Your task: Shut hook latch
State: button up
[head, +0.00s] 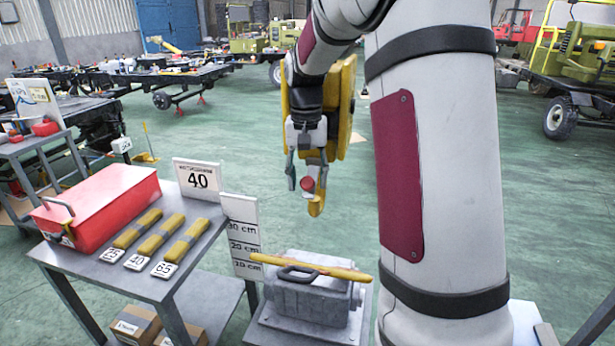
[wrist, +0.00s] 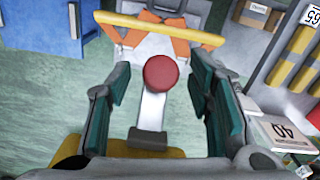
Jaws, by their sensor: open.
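My gripper (head: 306,186) is open and points down above and behind the grey box on the stand. In the wrist view my gripper (wrist: 160,92) has a finger with teal pads on each side. A red round knob (wrist: 161,72) at the end of a pale bar shows between them, with a gap on both sides. I cannot tell whether it belongs to the gripper. No hook latch can be made out for certain. The red toolbox (head: 105,200) on the left table has a grey handle and a small dark and yellow fitting (head: 68,234) on its front end.
The grey box (head: 305,295) has a dark handle and a yellow bar (head: 312,265) across its top. The grey table (head: 195,240) holds several yellow bars and a "40" sign (head: 198,179). A centimetre scale board (head: 243,240) stands between table and box. Green floor is open behind.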

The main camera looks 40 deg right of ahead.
aim_at(309, 192)
grip_shut()
jog(key=shift+f, duration=0.1)
jog(key=f+t+h+b, duration=0.1)
jog(key=h+b, duration=0.1)
jog(key=b, duration=0.1)
jog(key=shift+w+f+t, duration=0.15)
jog(key=shift+f+t, duration=0.25)
jog(key=b, duration=0.2)
jog(key=f+t+h+b, duration=0.1)
jog(key=b, duration=0.1)
jog(key=shift+w+d+f+h, duration=0.15)
jog(key=shift+h, duration=0.15)
jog(key=h+b, duration=0.1)
jog(key=b, duration=0.2)
jog(key=f+t+h+b, duration=0.1)
jog(key=b, duration=0.3)
jog(key=d+f+t+b, duration=0.1)
jog(key=b, duration=0.3)
jog(key=shift+w+h, duration=0.3)
jog(key=shift+h, duration=0.1)
jog(key=b, duration=0.3)
jog(key=shift+f+t+h+b, duration=0.15)
jog(key=shift+t+h+b, duration=0.15)
jog(key=shift+t+b, duration=0.1)
jog(key=shift+w+d+b, duration=0.1)
jog(key=shift+b, duration=0.25)
jog(key=shift+d+h+b, duration=0.1)
jog(key=shift+h+b, duration=0.2)
jog(key=shift+b, duration=0.75)
